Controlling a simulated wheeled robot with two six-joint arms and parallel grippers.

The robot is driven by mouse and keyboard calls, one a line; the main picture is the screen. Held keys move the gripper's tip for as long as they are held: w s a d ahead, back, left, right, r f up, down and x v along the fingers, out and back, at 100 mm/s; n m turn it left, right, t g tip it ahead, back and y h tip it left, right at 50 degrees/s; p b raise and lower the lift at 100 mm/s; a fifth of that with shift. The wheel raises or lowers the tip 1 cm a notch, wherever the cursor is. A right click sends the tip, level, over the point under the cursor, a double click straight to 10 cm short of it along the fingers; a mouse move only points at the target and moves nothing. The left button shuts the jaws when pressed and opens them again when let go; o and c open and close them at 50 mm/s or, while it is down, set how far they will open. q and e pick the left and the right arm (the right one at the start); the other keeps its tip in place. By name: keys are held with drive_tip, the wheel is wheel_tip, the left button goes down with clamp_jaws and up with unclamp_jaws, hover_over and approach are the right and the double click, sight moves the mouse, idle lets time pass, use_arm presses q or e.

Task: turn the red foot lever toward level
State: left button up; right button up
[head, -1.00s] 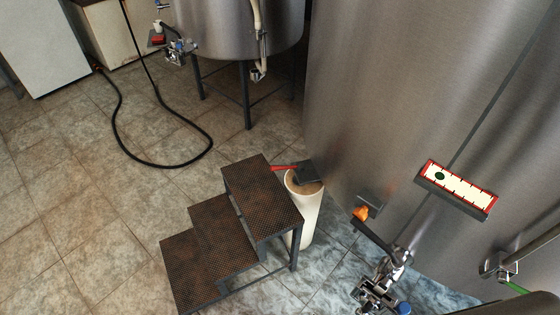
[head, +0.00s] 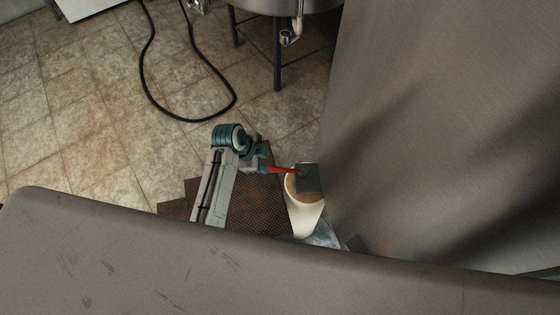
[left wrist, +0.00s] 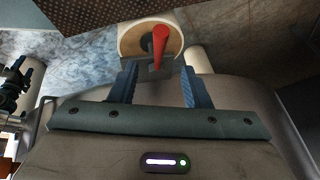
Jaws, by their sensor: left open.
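The red foot lever (head: 284,170) reaches left from a dark plate on top of a pale round post (head: 308,216) beside the large steel tank. My left gripper (head: 264,169) is at the lever's left end, above the brown steps. In the left wrist view the red lever (left wrist: 160,42) shows just beyond and between the open blue fingers (left wrist: 158,70), over the post's tan top (left wrist: 135,40). I cannot tell whether the fingers touch it. My right gripper is not in view.
The brown perforated steps (head: 262,205) stand under my left arm. The large steel tank (head: 440,110) rises close at the right. A black hose (head: 150,90) lies on the tiled floor, which is open at the left. A broad grey-brown surface hides the lower head view.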

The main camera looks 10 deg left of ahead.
sight(275, 169)
use_arm(q)
drive_tip(key=x, duration=0.8)
drive_tip(key=shift+w+d+f+p, duration=0.1)
drive_tip(key=shift+d+f+p, duration=0.05)
drive_tip(key=shift+p, duration=0.25)
drive_tip(key=shift+d+f, duration=0.15)
drive_tip(key=shift+f, duration=0.2)
clamp_jaws()
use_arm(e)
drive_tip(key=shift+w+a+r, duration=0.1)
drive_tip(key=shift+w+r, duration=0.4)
